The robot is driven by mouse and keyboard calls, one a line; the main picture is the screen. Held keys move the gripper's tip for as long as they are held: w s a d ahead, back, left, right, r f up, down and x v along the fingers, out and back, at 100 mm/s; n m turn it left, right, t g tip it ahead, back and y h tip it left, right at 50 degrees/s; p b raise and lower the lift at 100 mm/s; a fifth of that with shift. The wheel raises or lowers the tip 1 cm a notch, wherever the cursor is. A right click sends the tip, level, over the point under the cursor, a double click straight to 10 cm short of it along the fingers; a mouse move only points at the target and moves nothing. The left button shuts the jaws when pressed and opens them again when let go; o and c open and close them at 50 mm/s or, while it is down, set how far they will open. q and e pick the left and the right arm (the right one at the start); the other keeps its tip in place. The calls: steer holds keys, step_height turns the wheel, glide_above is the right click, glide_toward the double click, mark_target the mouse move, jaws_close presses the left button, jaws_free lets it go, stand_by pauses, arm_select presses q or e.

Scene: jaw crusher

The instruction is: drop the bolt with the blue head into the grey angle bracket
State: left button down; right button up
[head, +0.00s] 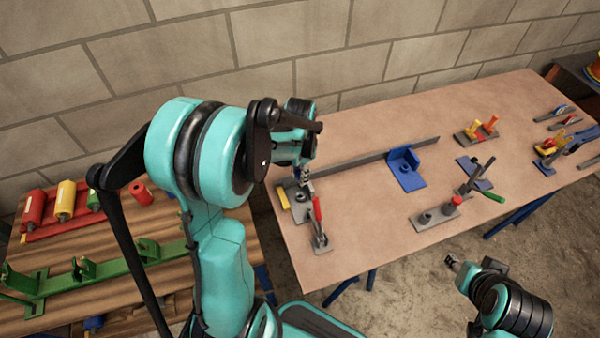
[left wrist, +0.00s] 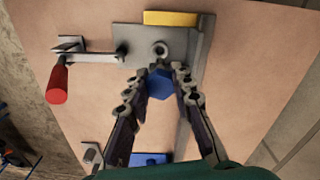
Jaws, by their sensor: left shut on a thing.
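The bolt's blue hex head (left wrist: 158,84) sits between the fingertips of my left gripper (left wrist: 160,75), which is shut on it. In the head view my left gripper (head: 303,177) points down over the left end of the table. The grey angle bracket (left wrist: 198,45) lies just ahead of the fingertips, with a round hole (left wrist: 160,50) in a raised ring close to the blue head. In the head view the bracket (head: 286,190) is partly covered by my gripper. My right gripper (head: 453,263) hangs off the table's front edge, too small to read.
A yellow block (left wrist: 170,18) lies against the bracket. A clamp with a red handle (head: 317,208) stands beside it. A blue bracket (head: 405,170) and a long grey bar (head: 350,160) lie to the right. Several other fixtures stand farther right. The table's front middle (head: 350,240) is clear.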

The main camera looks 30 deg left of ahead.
mark_target(300, 187)
arm_select(q)
steer(key=shift+f+b, duration=0.3)
steer(key=shift+f, duration=0.2)
steer(key=shift+f+b, duration=1.45)
steer(key=shift+f, duration=0.3)
steer(key=shift+f, duration=0.3)
steer(key=shift+f+b, duration=2.05)
steer(key=shift+f, duration=0.1)
steer(key=c, duration=1.2)
jaws_free()
steer(key=shift+r, duration=0.1)
step_height(300, 187, up, 12)
